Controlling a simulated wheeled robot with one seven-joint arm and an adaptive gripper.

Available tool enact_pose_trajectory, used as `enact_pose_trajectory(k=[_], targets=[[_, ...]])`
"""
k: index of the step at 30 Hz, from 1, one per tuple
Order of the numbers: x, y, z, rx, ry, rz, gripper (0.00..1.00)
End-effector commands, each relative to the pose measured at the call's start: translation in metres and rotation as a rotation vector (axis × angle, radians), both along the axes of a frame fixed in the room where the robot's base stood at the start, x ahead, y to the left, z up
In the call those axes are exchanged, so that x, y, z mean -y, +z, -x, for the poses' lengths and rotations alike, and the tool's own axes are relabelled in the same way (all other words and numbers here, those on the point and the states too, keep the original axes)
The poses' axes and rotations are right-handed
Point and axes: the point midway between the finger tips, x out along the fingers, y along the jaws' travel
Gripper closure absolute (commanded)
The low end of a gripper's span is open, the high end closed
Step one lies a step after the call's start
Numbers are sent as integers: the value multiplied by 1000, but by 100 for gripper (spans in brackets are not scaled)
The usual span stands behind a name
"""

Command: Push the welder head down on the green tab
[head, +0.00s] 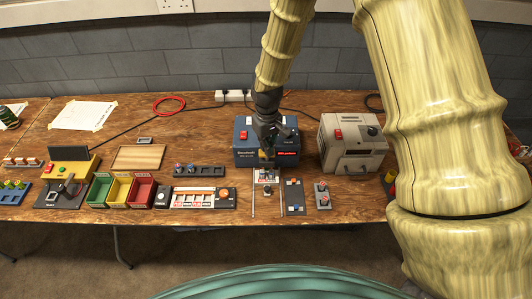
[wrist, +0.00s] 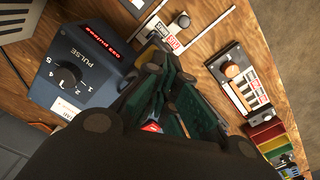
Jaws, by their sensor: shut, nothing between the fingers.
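The blue welder box (head: 243,157) stands at the middle back of the table, with a red switch and a red lit display. In the wrist view the blue box (wrist: 60,60) shows a PULSE dial. My gripper (head: 267,148) is in front of the box, pointing down, shut and empty. In the wrist view its dark green fingers (wrist: 170,82) are together. A small yellowish part that looks like the welder head (head: 263,155) is close by the fingertips; I cannot tell whether they touch. A pale fixture plate (head: 268,178) lies below; it also shows in the wrist view (wrist: 168,35). I cannot make out the green tab.
A beige machine (head: 348,148) stands to the right. A white-panelled block (head: 193,198) and green, yellow and red bins (head: 118,191) are to the left. A dark strip (head: 293,197) and a two-button box (head: 322,195) lie right of the plate. Bare wood shows near the front edge.

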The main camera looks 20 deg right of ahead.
Motion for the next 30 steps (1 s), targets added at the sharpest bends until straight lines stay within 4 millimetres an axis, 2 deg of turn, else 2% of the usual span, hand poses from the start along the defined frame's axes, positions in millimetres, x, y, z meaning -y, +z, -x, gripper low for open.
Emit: enact_pose_trajectory(k=[30], targets=[[0, 53, 0, 0, -1, 0, 100]])
